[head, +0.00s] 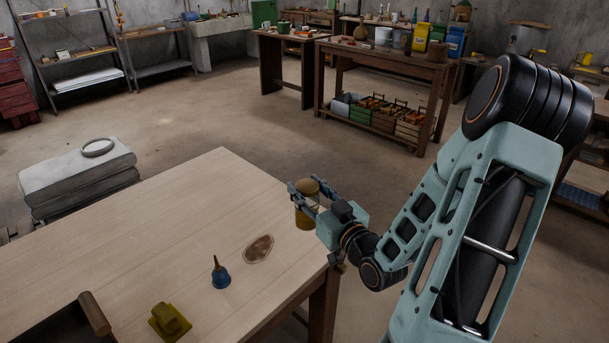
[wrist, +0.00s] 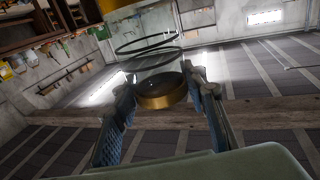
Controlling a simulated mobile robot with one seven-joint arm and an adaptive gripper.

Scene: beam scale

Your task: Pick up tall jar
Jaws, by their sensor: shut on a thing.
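The tall jar (head: 306,215) has an amber body and a brownish round top. In the head view it is upright between the fingers of my gripper (head: 304,197), over the right part of the pale wooden table (head: 150,235). I cannot tell whether its base touches the tabletop. My gripper is shut on the jar, reaching in from the right. In the wrist view, a gold band with a dark round face and clear, ringed glass, seemingly the jar (wrist: 162,98), shows between the two fingers (wrist: 165,112).
On the table are a round brown patch or disc (head: 258,249), a small blue pointed object (head: 220,275), a yellow-green object (head: 169,322) and a dark item with a wooden bar (head: 94,313). A workbench (head: 385,58) stands behind. The table's left middle is clear.

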